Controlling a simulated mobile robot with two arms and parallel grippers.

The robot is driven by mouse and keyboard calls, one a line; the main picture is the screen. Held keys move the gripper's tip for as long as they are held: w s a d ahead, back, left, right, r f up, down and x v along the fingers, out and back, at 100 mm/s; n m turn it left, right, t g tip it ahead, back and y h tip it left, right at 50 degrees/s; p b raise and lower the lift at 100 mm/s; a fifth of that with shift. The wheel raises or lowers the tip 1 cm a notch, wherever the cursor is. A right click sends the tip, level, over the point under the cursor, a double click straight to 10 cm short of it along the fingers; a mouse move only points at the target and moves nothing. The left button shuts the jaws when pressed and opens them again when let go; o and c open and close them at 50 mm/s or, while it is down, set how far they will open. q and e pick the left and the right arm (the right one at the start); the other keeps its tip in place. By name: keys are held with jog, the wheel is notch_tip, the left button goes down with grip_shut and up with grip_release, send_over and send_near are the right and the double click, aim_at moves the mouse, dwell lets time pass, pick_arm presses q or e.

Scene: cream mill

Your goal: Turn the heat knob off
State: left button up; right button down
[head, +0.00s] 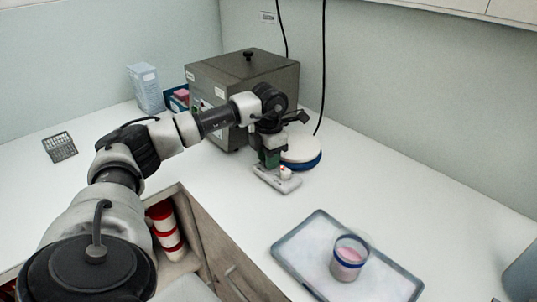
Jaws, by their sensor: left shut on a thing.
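A low white control panel (272,182) sits on the counter, in front of a round white plate with a blue rim (303,153). My left gripper (270,164) comes down from above onto the panel and is shut on the heat knob, which its fingers largely hide. A small white and red knob-like part (285,173) shows just right of the fingers. I cannot read any marks or the knob's angle. My right gripper is out of view.
A grey box-shaped machine (245,85) stands behind my left arm. A tray (300,261) with a jar of pink cream (348,260) is at front right. An open drawer with red-lidded jars (166,232) is below the arm. The counter right of the plate is clear.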

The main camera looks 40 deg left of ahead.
pick_arm(q)
jog(key=n+p, duration=0.1)
jog(key=n, duration=0.3)
jog(key=shift+r, duration=0.1)
jog(key=shift+n, duration=0.4)
dwell(0.3)
jog(key=o, duration=0.9)
notch_tip(320, 180, up, 11)
jog(key=shift+f, duration=0.15)
